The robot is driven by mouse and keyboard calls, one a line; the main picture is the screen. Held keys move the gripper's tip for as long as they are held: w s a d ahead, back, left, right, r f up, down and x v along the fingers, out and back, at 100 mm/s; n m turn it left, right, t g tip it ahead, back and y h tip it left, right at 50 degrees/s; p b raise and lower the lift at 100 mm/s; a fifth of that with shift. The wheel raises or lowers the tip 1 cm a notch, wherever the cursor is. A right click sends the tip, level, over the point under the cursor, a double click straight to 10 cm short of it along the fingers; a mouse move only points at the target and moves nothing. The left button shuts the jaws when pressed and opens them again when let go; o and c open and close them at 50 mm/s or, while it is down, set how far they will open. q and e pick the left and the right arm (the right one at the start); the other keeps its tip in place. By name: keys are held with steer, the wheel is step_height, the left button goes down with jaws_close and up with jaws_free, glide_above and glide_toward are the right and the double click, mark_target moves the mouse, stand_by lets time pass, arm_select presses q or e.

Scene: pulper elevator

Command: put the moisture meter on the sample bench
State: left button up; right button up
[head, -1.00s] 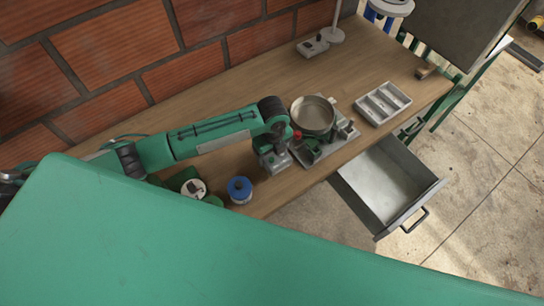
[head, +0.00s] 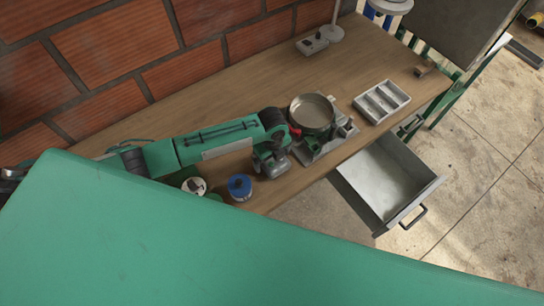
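The wooden bench (head: 215,95) runs along the brick wall. I cannot tell for sure which thing is the moisture meter. My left arm reaches in from the left, low over the bench. My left gripper (head: 272,163) is over the front part of the bench, just left of a grey device with a round metal pan (head: 312,112). The arm hides the space between its fingers, and I see no object clearly in it. A small red part shows between the gripper and the pan. My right gripper is out of view.
A blue canister (head: 239,187) and a round white-topped item (head: 194,186) stand near the front edge. A divided tray (head: 382,101) lies right of the pan. An open grey drawer (head: 388,185) juts out. The back of the bench is mostly clear.

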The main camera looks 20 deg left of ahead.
arm_select(q)
step_height(320, 180, up, 12)
steer(key=b, duration=0.2)
steer(key=shift+r, duration=0.15)
steer(key=shift+d, duration=0.1)
stand_by(0.7)
